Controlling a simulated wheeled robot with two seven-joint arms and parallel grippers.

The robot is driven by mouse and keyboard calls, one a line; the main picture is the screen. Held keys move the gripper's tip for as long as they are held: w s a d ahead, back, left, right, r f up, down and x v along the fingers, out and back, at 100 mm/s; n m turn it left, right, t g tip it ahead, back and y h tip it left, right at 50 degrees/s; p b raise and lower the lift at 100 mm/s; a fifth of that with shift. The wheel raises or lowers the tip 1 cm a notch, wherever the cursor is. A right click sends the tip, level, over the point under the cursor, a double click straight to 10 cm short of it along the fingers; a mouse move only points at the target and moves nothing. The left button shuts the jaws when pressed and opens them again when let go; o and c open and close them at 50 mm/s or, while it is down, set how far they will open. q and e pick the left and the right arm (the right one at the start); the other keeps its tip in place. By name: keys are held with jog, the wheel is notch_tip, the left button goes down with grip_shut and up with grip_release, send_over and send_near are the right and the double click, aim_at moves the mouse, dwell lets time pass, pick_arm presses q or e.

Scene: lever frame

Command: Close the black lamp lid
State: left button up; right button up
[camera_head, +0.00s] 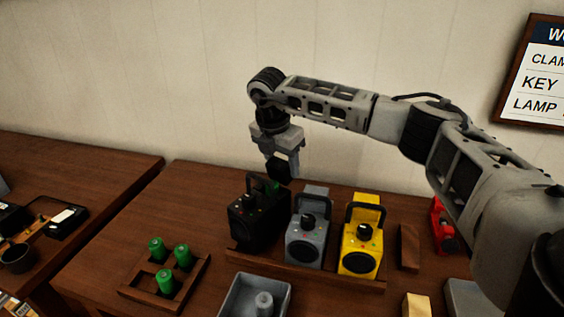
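The black lamp (262,229) stands at the left end of a row of three lamps on a wooden tray (330,278). A dark upright part, perhaps its handle or lid, rises at its top left. A bit of green shows at its top, partly behind my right gripper. My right gripper (283,172) points down just above the black lamp's top right. Its dark fingertips look close together, but I cannot tell whether they are shut or touch the lamp. The lid's exact angle is hard to make out. My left gripper is not in view.
A grey lamp (306,243) and a yellow lamp (359,262) stand close to the right. A wooden rack (190,290) with green cylinders (165,281) is at the front left. A grey bin (232,297) is in front. A red lamp (445,238) stands farther right.

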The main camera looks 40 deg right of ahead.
jog(key=o, duration=0.3)
jog(key=b+v, duration=0.1)
jog(key=v, duration=1.5)
jog(key=shift+a+b, duration=0.1)
jog(key=shift+b, duration=0.2)
